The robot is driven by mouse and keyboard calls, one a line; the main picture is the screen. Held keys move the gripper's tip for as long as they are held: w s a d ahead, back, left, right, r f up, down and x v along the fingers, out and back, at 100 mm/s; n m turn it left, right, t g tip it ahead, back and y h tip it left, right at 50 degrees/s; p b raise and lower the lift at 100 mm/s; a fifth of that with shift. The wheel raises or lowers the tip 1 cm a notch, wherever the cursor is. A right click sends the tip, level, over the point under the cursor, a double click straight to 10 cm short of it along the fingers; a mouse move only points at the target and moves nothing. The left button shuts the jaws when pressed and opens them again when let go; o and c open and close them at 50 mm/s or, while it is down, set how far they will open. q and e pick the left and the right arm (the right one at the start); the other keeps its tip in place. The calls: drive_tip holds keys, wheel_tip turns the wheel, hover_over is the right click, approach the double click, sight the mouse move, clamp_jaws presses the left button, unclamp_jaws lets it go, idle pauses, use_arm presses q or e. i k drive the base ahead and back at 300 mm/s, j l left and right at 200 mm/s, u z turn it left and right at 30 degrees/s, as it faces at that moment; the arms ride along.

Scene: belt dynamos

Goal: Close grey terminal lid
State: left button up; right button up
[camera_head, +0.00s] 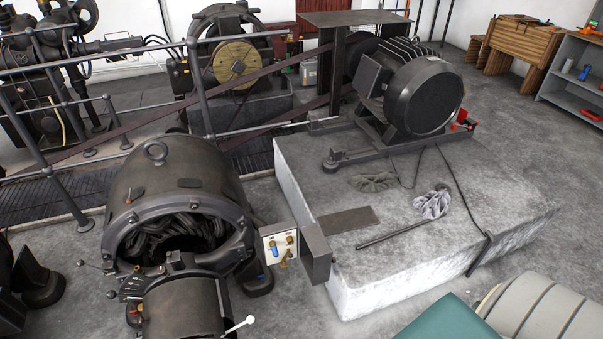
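The grey terminal lid (317,252) stands open at the right side of a terminal box on the large dark dynamo (172,185). It is swung out to the right, away from the box's pale terminal panel (280,243). The panel is uncovered and shows brass terminals and a blue part. The lid's lower part is close to the front left of the concrete block; I cannot tell whether they touch. Neither of my grippers is in view.
A concrete block (400,260) right of the lid carries a grey motor (420,92), a rod (391,234) and crumpled rags (433,204). A teal object (450,320) and a ribbed beige one (545,312) fill the lower right. Railings (200,85) stand behind the dynamo.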

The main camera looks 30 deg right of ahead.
sight(315, 254)
drive_tip(key=k+l, duration=0.15)
drive_tip(key=l, duration=0.25)
drive_tip(key=k+l, duration=0.15)
drive_tip(key=l, duration=0.2)
drive_tip(key=k+l, duration=0.15)
drive_tip(key=l, duration=0.25)
drive_tip(key=k+l, duration=0.1)
drive_tip(key=l, duration=0.3)
drive_tip(key=k+l, duration=0.15)
drive_tip(key=l, duration=0.25)
